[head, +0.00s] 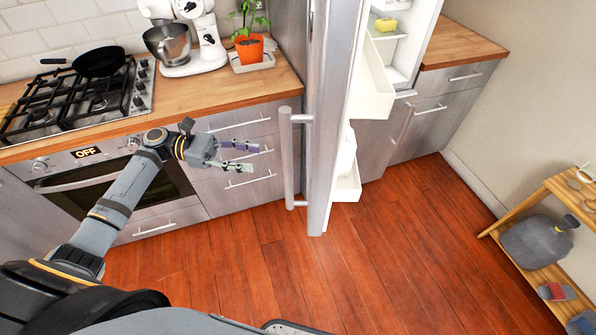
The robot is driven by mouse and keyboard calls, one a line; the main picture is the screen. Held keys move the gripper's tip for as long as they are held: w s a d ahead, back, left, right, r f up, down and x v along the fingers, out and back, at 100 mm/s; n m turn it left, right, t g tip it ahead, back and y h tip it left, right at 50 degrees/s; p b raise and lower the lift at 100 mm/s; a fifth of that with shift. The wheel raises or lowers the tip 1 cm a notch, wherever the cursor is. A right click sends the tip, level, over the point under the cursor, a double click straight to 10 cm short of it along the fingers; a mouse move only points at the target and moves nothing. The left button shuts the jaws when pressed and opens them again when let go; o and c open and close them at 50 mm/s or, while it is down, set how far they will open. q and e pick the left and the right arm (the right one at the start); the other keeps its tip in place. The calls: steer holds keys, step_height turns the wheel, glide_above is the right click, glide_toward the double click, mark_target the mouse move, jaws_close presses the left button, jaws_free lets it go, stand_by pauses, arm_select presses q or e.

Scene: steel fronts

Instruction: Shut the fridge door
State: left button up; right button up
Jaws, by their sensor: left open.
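The steel fridge door (324,130) stands wide open, seen nearly edge-on in the middle of the head view. Its long vertical handle (287,158) is on the left side of the door. White door shelves (372,85) show on its inner side. The white fridge interior (407,45) shows behind to the right, with a yellow item (385,24) on a shelf. My left gripper (248,157) is open and empty, to the left of the handle and apart from it, in front of the drawers. My right gripper is not in view.
A counter (270,82) with a stand mixer (188,40), a potted plant (249,48) and a stove (75,95) runs along the left. A wooden rack (520,215) stands at the right. The wooden floor (400,250) between is clear.

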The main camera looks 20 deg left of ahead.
mark_target(288, 161)
arm_select(q)
steer(key=shift+g+h, duration=0.3)
steer(key=shift+g, duration=0.1)
steer(key=shift+s+d+r+p, duration=0.1)
steer(key=shift+d+r+p, duration=0.35)
steer(key=shift+d, duration=1.4)
steer(key=shift+s+d+r+p, duration=0.1)
steer(key=shift+d+r+p, duration=0.3)
steer(key=shift+d, duration=1.4)
steer(key=shift+s+d+r+p, duration=0.1)
steer(key=shift+d+r+p, duration=0.35)
steer(key=shift+d, duration=1.4)
steer(key=shift+f, duration=0.15)
jaws_close()
